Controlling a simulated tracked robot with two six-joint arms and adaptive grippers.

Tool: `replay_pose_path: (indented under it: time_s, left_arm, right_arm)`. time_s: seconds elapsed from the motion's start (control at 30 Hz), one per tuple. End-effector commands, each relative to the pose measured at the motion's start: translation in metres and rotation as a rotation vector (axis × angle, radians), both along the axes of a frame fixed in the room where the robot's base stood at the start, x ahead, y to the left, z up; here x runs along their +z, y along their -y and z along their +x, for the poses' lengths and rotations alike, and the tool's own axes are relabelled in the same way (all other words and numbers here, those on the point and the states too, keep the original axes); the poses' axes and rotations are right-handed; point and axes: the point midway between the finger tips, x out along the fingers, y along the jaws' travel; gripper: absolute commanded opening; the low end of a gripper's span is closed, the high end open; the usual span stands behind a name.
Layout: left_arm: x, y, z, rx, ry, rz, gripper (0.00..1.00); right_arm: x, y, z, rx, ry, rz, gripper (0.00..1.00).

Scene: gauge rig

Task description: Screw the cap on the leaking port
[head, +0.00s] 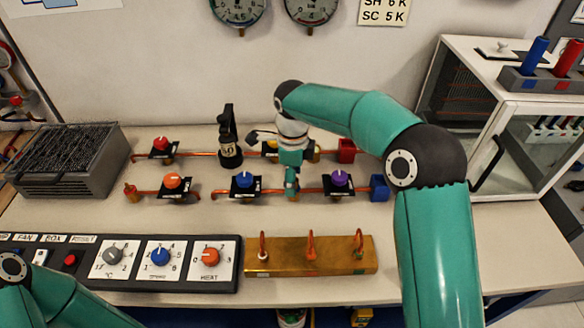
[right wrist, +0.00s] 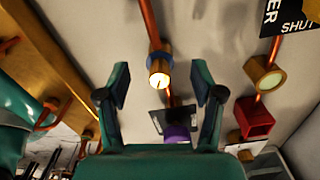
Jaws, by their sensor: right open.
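My right gripper (head: 291,187) is over the lower pipe row, between the blue knob (head: 244,180) and the purple knob (head: 340,178). In the right wrist view my right gripper (right wrist: 160,88) is open, with a finger on each side of a pipe fitting (right wrist: 158,68) that has a blue collar and a bright end. Nothing shows gripped. A second brass round fitting (right wrist: 265,73) is to the right, near a red block (right wrist: 255,118). I cannot tell which port leaks, nor pick out the cap for certain. My left gripper is out of view.
A brass block (head: 340,257) with three copper hooks lies at the front, beside a dial panel (head: 130,262). A black upright device (head: 229,140) stands behind the lower pipes. A grey ribbed box (head: 68,160) is at left, a glass cabinet (head: 480,60) at right.

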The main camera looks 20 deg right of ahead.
Motion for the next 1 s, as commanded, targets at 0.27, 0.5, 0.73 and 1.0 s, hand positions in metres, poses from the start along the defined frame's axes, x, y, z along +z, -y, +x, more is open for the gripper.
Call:
replay_pose_path:
  time_s: [0.27, 0.5, 0.73, 1.0]
  left_arm:
    - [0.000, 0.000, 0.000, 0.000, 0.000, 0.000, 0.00]
    - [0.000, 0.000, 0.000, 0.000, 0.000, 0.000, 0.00]
    - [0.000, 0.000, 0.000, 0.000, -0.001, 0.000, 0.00]
    - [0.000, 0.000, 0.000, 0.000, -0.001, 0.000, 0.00]
  right_arm:
    - [0.037, 0.000, 0.001, -0.001, 0.007, 0.002, 0.67]
    - [0.085, -0.001, 0.002, 0.000, 0.005, 0.002, 0.67]
    - [0.112, -0.001, 0.002, 0.000, 0.003, 0.002, 0.67]
    - [0.117, -0.001, 0.001, 0.001, 0.000, 0.001, 0.67]
